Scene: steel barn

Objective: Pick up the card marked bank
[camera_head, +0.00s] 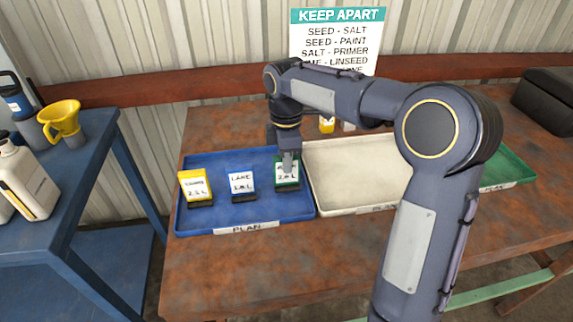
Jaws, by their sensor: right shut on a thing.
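The blue tray (246,161) labelled "PLAN" holds three small cards in dark stands. At its right is a green-edged card (287,177); its top line is partly covered by my gripper and I cannot read it fully, and its lower line looks like "2.0 L". My right gripper (288,163) reaches down from above and is shut on this green card, which is upright at tray level. I cannot tell whether its stand touches the tray. The middle card is blue (241,184) and seems to read "LANE". The left card is yellow (195,187). My left gripper is not in view.
A cream tray (335,190) stands right of the blue one, and a green tray (515,167) lies farther right, partly behind my right arm. A yellow item (326,125) stands behind. A "KEEP APART" sign (337,42) hangs on the wall. A blue bench (70,150) stands left.

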